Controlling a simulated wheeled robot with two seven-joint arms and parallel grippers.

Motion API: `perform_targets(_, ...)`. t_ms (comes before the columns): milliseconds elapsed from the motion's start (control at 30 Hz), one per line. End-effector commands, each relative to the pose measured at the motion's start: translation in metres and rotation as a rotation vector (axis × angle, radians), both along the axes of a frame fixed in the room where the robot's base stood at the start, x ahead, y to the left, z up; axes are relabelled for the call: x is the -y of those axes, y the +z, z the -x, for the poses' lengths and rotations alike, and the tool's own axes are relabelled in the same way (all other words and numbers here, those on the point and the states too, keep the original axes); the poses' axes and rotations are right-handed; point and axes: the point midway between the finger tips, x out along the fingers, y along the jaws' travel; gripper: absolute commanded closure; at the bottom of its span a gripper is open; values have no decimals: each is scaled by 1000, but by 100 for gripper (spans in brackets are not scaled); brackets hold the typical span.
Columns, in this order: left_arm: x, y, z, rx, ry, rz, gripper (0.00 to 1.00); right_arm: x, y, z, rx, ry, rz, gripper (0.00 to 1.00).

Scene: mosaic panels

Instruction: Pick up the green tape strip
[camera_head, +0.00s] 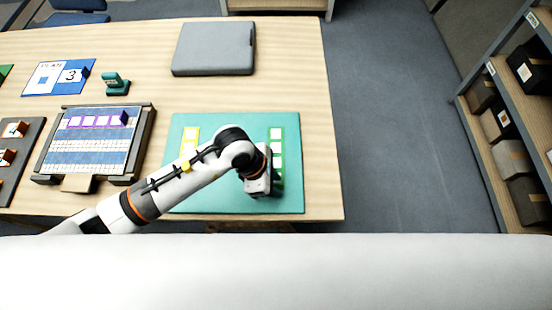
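The green tape strip (277,146) has a green edge and white squares and lies on the right part of the teal mat (218,199). My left arm reaches in from the left across the mat. My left gripper (275,190) is at the lower end of the strip and covers part of it. Its fingers are hardly visible, so I cannot tell whether they are open or touching the strip. My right gripper is not in view.
A yellow strip (190,139) lies at the mat's left. A framed blue mosaic panel (95,147) with a purple strip (96,119) is farther left. A grey closed case (214,48) is at the back. Shelves with boxes stand beyond the floor at right.

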Motion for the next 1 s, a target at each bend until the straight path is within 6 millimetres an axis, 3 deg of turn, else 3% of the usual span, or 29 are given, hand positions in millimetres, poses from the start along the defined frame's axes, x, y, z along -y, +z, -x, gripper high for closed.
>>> perform_targets(133,0,0,0,0,0,0,72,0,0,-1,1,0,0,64)
perform_targets(300,0,0,0,0,0,0,100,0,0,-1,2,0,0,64)
perform_targets(700,0,5,0,3,-1,1,100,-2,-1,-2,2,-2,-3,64)
perform_targets(867,0,28,-1,7,-3,2,100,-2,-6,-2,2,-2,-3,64)
perform_targets(1000,0,57,-1,7,-4,2,100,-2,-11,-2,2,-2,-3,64)
